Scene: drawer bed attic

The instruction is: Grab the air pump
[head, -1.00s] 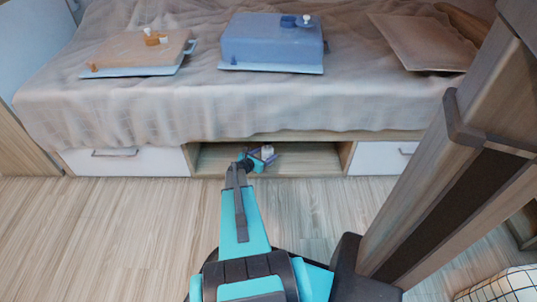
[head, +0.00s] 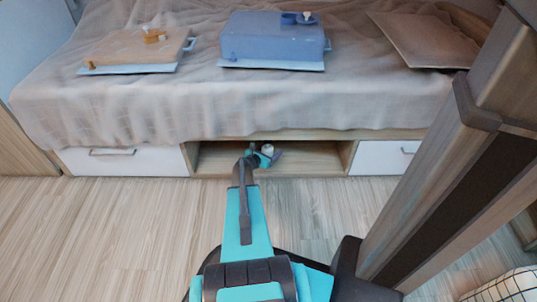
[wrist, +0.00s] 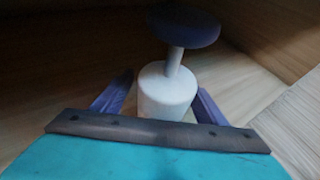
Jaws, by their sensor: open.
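The air pump (wrist: 167,92) stands in the open compartment under the bed. In the wrist view it has a white cylindrical body, a thin white stem and a dark blue round top. In the head view only a small pale part of it (head: 267,149) shows beyond my arm. My gripper (wrist: 160,93) is open, with one dark finger on each side of the white body. The lower front of the body is hidden behind the gripper's dark bar. I cannot tell whether either finger touches it. In the head view my gripper (head: 265,156) reaches into the compartment.
The wooden compartment (head: 315,160) has side walls and a low roof. White drawers flank it on the left (head: 125,162) and right (head: 382,157). A blue case (head: 270,45) and a tan case (head: 130,48) lie on the bed. A wooden post (head: 440,170) stands at right.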

